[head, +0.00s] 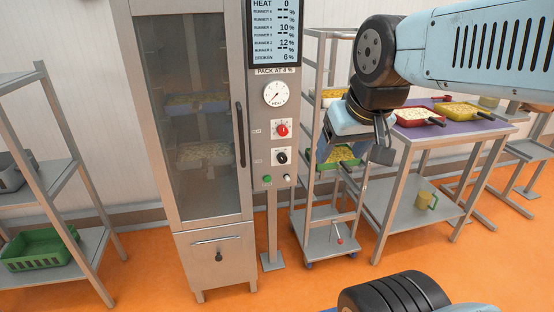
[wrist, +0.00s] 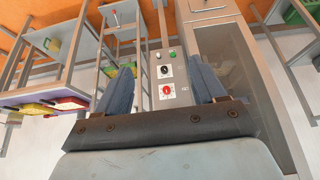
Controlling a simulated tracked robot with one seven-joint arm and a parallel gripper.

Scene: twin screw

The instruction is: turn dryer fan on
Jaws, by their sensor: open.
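The dryer (head: 200,110) is a tall grey cabinet with a closed glass door, left of centre in the head view. Its control panel (head: 263,110) carries a round heat dial (head: 276,94), a red knob (head: 282,130), a black knob (head: 282,157), a green button (head: 267,180) and a pale button (head: 287,178). Their small labels are unreadable, so I cannot tell which is the fan control. My gripper (head: 352,145) is right of the panel, open and empty. In the wrist view, the black knob (wrist: 165,71) and red knob (wrist: 166,91) show between its spread fingers (wrist: 162,64).
A wheeled rack (head: 320,215) with trays stands right of the panel, behind my gripper in the head view. A table (head: 415,150) with food trays is farther right. A shelf (head: 70,200) with a green crate (head: 40,248) is at left. Orange floor in front is clear.

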